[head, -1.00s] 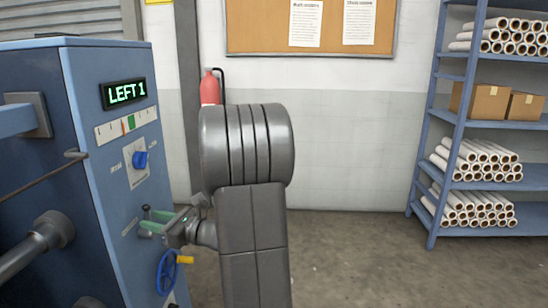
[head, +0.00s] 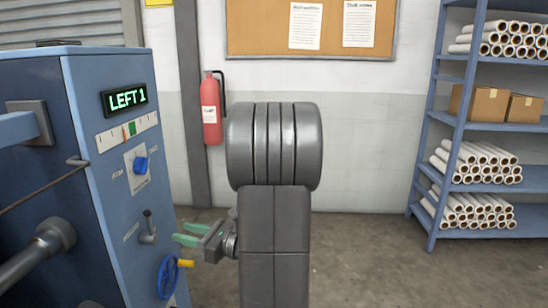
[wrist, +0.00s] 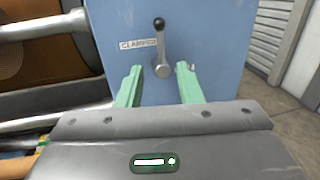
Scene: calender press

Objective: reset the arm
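My gripper (head: 190,233) points left toward the blue press in the head view, a short way off its side panel. In the wrist view my gripper's green fingers (wrist: 158,88) stand wide apart with nothing between them. The lever (wrist: 162,52) with a black knob shows beyond and between the fingertips, upright beside a label that seems to read CLAMPED. In the head view the lever (head: 148,228) is apart from the fingers.
The press panel also carries a blue knob (head: 141,165) and a blue handwheel (head: 168,277) with a yellow handle, just below my gripper. A fire extinguisher (head: 211,112) hangs on the wall. A shelf (head: 447,130) with rolls stands right. Floor between is clear.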

